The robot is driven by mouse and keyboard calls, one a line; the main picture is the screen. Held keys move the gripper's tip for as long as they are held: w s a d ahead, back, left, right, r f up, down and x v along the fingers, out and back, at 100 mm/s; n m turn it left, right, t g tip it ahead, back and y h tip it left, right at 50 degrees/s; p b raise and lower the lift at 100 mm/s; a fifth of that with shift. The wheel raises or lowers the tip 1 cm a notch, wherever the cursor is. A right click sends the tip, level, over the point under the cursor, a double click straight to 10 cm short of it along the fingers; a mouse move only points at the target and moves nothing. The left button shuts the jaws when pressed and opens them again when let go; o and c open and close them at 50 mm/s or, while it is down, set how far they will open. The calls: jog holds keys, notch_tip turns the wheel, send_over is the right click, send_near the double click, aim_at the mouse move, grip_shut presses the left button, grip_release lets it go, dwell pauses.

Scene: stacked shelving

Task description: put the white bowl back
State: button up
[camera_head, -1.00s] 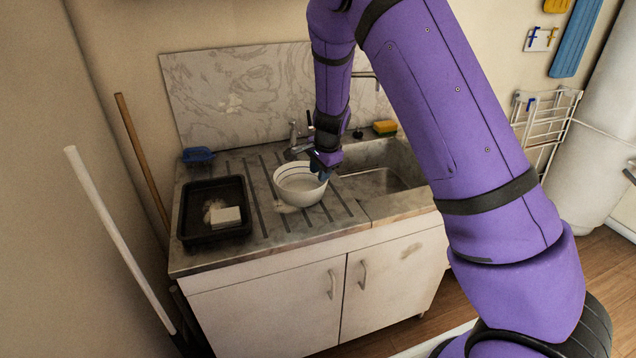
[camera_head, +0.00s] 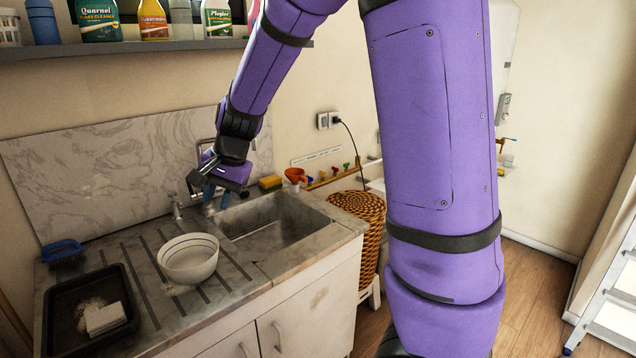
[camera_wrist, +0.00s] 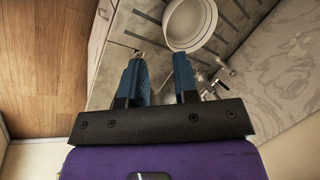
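The white bowl (camera_head: 188,262) stands upright on the ribbed draining board (camera_head: 232,280), left of the sink basin. It shows a thin dark band and looks empty. It also appears at the top of the wrist view (camera_wrist: 187,40). My gripper (camera_head: 216,197) is raised above the back of the sink by the tap, up and to the right of the bowl and apart from it. In the wrist view its two blue fingers (camera_wrist: 158,62) are spread with nothing between them, and the bowl lies beyond their tips.
A black tray (camera_head: 62,345) with a pale block is left of the bowl, with a blue brush (camera_head: 62,252) behind it. The tap (camera_head: 177,208) rises behind the sink (camera_head: 275,238). A sponge (camera_head: 270,182) lies at the back. A shelf (camera_head: 130,47) with bottles hangs above.

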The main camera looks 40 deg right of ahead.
jog(key=s+d+r+n+t+h, duration=0.1)
jog(key=s+r+n, duration=0.3)
jog(key=s, duration=1)
jog(key=s+d+r+n+t+h, duration=0.1)
jog(key=s+r+n, duration=0.4)
jog(key=s, duration=0.8)
notch_tip(320, 180, up, 2)
jog(key=shift+s+d+r+h, duration=0.2)
jog(key=shift+s+d+h, duration=0.25)
jog(key=shift+d, duration=0.3)
jog(key=shift+w, duration=0.15)
